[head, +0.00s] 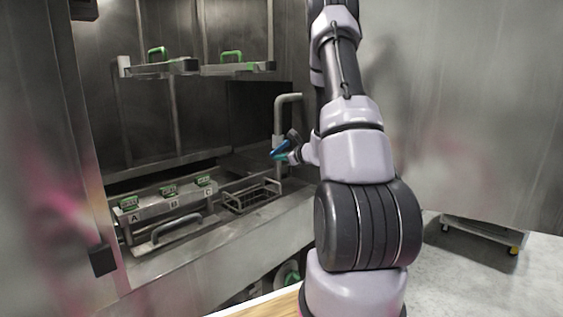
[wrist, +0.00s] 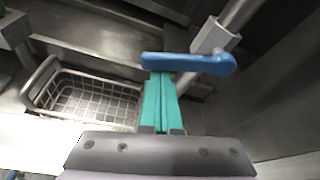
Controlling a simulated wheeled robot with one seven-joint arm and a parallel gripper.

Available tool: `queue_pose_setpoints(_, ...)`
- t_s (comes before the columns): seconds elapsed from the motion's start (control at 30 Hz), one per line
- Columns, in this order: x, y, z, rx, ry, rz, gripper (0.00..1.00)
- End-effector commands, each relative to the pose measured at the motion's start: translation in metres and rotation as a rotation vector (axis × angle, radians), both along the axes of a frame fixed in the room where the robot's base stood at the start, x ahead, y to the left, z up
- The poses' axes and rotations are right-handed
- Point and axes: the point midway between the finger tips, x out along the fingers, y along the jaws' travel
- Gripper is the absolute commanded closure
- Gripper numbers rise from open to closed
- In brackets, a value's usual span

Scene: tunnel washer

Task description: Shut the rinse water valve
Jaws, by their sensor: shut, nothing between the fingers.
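The rinse water valve has a blue lever (wrist: 188,62) that lies nearly level across the wrist view. Its right end sits at a pale valve body (wrist: 212,38) on a grey pipe (wrist: 238,14). In the head view the lever is a small blue piece (head: 278,149) beside the upright pipe (head: 279,120). My gripper (wrist: 158,78) has teal fingers closed together with nothing between them. Their tips are right at the lever's left half, and the lever covers the very ends. I cannot tell whether they touch it. The gripper also shows small in the head view (head: 283,157).
A wire basket (wrist: 92,98) stands left of the fingers; it also shows in the head view (head: 250,194). A steel panel with green-handled lids marked A, B and C (head: 168,209) is farther left. Raised steel flaps (head: 158,68) hang above. A low wheeled cart (head: 482,232) stands right.

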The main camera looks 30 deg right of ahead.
Motion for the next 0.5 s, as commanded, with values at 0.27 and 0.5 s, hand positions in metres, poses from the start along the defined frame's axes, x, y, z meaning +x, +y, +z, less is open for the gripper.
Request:
queue_pose_setpoints(0.27, -0.001, 0.006, 0.014, 0.044, 0.013, 0.001, 1.00)
queue_pose_setpoints(0.5, -0.002, 0.008, 0.020, 0.043, 0.011, 0.000, 1.00)
